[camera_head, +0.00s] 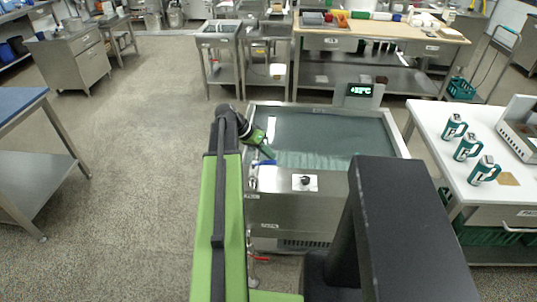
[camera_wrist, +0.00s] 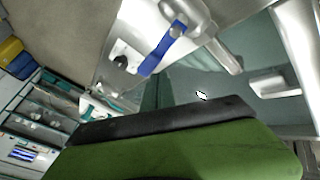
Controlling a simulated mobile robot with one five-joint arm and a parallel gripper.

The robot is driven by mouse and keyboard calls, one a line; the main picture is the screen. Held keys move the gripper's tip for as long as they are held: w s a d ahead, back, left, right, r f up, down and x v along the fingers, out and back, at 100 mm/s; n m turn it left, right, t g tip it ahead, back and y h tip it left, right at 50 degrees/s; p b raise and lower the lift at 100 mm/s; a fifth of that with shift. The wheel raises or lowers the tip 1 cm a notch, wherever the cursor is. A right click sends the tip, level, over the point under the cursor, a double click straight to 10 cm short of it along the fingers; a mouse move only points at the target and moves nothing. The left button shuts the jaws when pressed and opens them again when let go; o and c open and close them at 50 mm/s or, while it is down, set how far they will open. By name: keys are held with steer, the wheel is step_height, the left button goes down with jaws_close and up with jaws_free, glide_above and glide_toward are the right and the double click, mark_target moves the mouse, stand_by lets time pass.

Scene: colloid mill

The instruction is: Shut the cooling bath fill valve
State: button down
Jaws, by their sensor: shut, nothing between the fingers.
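The cooling bath (camera_head: 318,130) is a steel tank of water in the middle of the head view. Its fill valve has a blue lever (camera_head: 264,162) at the near left corner of the rim. In the wrist view the blue lever (camera_wrist: 162,48) lies slantwise across a metal valve body, with a metal spout (camera_wrist: 224,57) reaching over the water. My gripper (camera_head: 269,154) is shut and empty, just above the lever in the head view. In the wrist view its fingertips (camera_wrist: 157,88) point toward the lever's lower end. I cannot tell whether they touch it.
The bath's front has a black knob (camera_head: 305,181) on a white plate, and a display (camera_head: 360,91) stands at the back. A red handle (camera_head: 259,259) sits low in front. A white table (camera_head: 452,160) with several green-handled mugs is at the right. Open floor (camera_head: 130,150) lies left.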

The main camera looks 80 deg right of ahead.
steer(key=w+d+r+p, duration=0.5)
steer(key=d+r+p, duration=0.2)
steer(key=r+p, duration=0.1)
steer(key=shift+w+d, duration=0.2)
steer(key=shift+d, duration=0.2)
